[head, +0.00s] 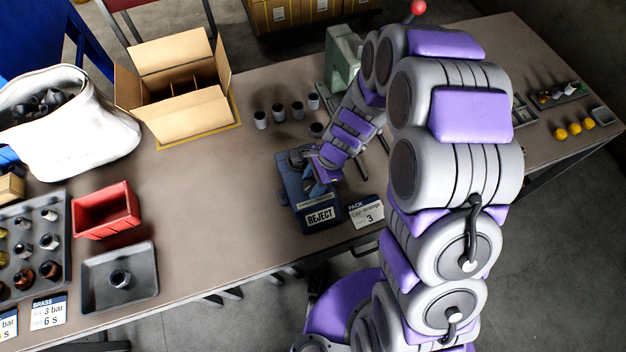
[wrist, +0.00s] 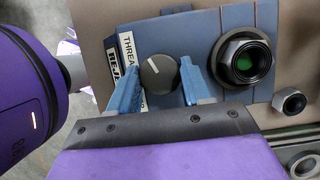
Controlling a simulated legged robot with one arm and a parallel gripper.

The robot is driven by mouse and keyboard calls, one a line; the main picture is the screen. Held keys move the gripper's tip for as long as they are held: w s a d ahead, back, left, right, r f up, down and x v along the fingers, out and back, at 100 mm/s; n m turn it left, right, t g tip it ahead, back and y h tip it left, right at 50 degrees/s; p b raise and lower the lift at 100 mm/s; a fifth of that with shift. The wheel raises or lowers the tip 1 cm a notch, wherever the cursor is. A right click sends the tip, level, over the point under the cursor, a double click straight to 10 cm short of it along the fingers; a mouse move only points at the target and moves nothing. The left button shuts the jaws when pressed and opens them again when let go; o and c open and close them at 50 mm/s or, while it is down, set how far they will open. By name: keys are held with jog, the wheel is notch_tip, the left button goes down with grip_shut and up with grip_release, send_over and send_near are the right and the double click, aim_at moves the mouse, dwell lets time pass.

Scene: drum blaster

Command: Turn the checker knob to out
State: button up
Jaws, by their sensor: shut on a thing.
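The blue thread checker (head: 308,215) stands near the front edge of the bench, with a REJECT label on its front. It also shows in the wrist view (wrist: 220,27). Its round dark checker knob (wrist: 161,76) has a white pointer line that points up and slightly left in the wrist view. My gripper (wrist: 160,82) has its two blue fingers on either side of the knob and is shut on it. In the head view my gripper (head: 318,176) hides the knob. A dark hex socket (wrist: 243,61) with a green inside sits beside the knob.
A PACK card (head: 366,212) stands just right of the checker. Several dark cups (head: 279,112) stand behind it. An open cardboard box (head: 184,110), a red bin (head: 106,210) and a grey tray (head: 120,278) are to the left. The bench between them is clear.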

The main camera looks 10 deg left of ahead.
jog(key=shift+w+r+n, duration=0.1)
jog(key=shift+n, duration=0.2)
jog(key=shift+a+r+n+g+h+p, duration=0.1)
jog(key=shift+n+g+h+p, duration=0.25)
jog(key=shift+n+p, duration=0.7)
jog(key=n+g+h+p, duration=0.1)
jog(key=n+p, duration=0.1)
jog(key=n, duration=0.1)
jog(key=shift+w+a+n, duration=0.1)
jog(key=shift+w+n, duration=0.05)
jog(key=shift+n, duration=0.1)
jog(key=n+h, duration=0.1)
jog(key=n, duration=0.1)
jog(key=n+p, duration=0.1)
jog(key=n, duration=0.1)
jog(key=shift+w+a+h, duration=0.1)
jog(key=shift+a+h, duration=0.05)
jog(key=shift+h, duration=0.2)
jog(key=shift+n+h+p, duration=0.5)
jog(key=shift+n+p, duration=0.05)
jog(key=shift+n, duration=1.05)
jog(key=o, duration=1)
jog(key=shift+a, duration=0.1)
jog(key=shift+f+g, duration=0.2)
jog(key=shift+g, duration=0.05)
